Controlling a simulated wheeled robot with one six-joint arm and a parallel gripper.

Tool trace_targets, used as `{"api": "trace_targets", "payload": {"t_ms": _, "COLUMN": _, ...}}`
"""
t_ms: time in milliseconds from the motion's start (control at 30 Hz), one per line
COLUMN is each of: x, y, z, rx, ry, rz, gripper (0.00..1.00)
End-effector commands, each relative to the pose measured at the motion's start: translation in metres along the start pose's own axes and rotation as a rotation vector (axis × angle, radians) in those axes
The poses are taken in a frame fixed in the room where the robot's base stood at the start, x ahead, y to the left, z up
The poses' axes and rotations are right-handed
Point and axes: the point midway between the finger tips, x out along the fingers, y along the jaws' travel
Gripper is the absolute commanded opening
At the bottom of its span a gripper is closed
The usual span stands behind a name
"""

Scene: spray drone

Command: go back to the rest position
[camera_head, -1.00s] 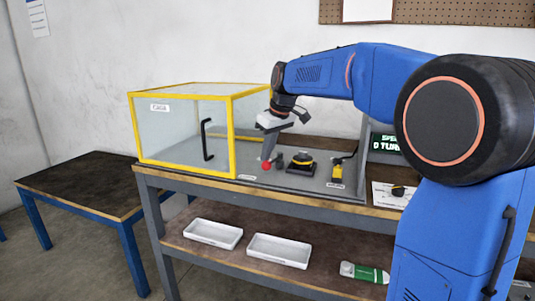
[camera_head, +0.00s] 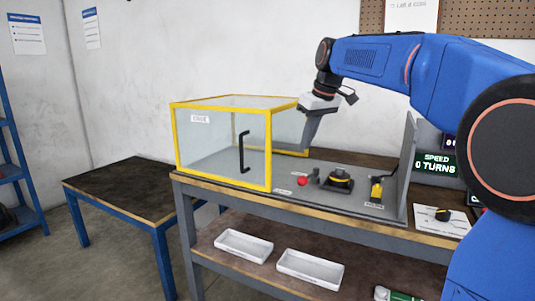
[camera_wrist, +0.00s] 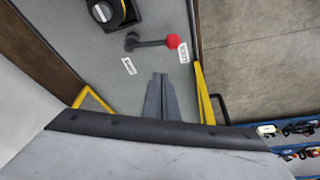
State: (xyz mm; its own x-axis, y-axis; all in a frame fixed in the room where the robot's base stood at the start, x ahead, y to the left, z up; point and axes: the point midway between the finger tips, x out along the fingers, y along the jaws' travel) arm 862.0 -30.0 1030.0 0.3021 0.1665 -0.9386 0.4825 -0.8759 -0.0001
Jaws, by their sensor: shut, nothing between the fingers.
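My gripper (camera_head: 310,132) is shut and empty. It hangs above the bench, behind and right of the yellow-framed clear cage (camera_head: 222,182). In the wrist view its two fingers (camera_wrist: 161,90) lie together, pointing toward a lever with a red knob (camera_wrist: 172,41). The red knob also shows in the head view (camera_head: 303,181), on the grey plate in front of and below the gripper, apart from it. My blue arm reaches in from the right.
A black and yellow device (camera_head: 339,180) and a smaller yellow item (camera_head: 376,190) stand on the plate. The bench's lower shelf holds white trays (camera_head: 243,246). A dark table (camera_head: 125,184) stands left. A sign (camera_head: 438,164) reads "SPEED 0 TURNS".

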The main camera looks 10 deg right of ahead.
Motion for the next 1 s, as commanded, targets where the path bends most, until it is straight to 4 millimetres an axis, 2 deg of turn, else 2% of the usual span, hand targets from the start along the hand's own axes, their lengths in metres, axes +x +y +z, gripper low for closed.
{"api": "trace_targets", "payload": {"t_ms": 233, "x": 0.000, "y": -0.030, "z": 0.073, "rx": 0.092, "ry": 0.005, "rz": 0.038, "gripper": 0.00}}
{"api": "trace_targets", "payload": {"t_ms": 467, "x": 0.013, "y": -0.058, "z": 0.151, "rx": 0.185, "ry": 0.012, "rz": 0.076, "gripper": 0.00}}
{"api": "trace_targets", "payload": {"t_ms": 767, "x": 0.047, "y": -0.094, "z": 0.256, "rx": 0.299, "ry": 0.025, "rz": 0.124, "gripper": 0.00}}
{"api": "trace_targets", "payload": {"t_ms": 1000, "x": 0.086, "y": -0.122, "z": 0.340, "rx": 0.385, "ry": 0.041, "rz": 0.159, "gripper": 0.00}}
